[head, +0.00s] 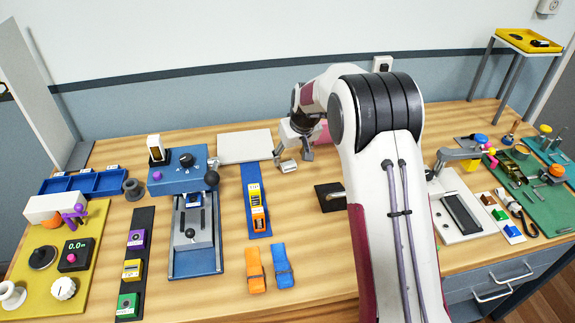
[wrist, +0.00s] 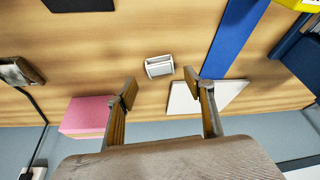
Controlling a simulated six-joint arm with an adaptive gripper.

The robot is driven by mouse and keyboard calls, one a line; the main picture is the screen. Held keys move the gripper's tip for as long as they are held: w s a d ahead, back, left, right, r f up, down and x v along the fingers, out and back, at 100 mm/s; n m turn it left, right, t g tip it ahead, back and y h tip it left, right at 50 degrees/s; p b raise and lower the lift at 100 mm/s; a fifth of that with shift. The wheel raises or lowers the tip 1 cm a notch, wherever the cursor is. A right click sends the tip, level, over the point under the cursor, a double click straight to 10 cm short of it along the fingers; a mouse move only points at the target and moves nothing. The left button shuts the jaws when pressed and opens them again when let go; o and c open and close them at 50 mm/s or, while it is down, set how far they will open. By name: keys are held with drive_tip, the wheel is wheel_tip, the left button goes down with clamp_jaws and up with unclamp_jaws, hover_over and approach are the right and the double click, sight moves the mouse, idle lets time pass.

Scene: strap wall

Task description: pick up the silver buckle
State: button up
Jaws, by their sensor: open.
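The silver buckle (head: 289,167) is a small pale grey piece lying on the wooden table, just right of the top of the blue strap strip. It also shows in the wrist view (wrist: 159,66), near the middle and just beyond my fingertips. My gripper (head: 292,157) is open and empty above the table, close to the buckle. In the wrist view my two fingers (wrist: 160,85) are spread to either side, with the buckle in line with the gap between them. I see no contact with it.
A pink block (wrist: 87,115) and a white board (wrist: 212,96) lie near the fingers. The blue strip (head: 257,178) carries a yellow-orange piece. A dark pad (head: 326,198) lies to the right. Orange (head: 255,270) and blue (head: 282,266) straps lie in front. Bare table surrounds the buckle.

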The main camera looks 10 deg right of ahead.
sight(288, 163)
drive_tip(key=shift+x, duration=1.8)
drive_tip(key=shift+a, duration=0.1)
drive_tip(key=c, duration=1.1)
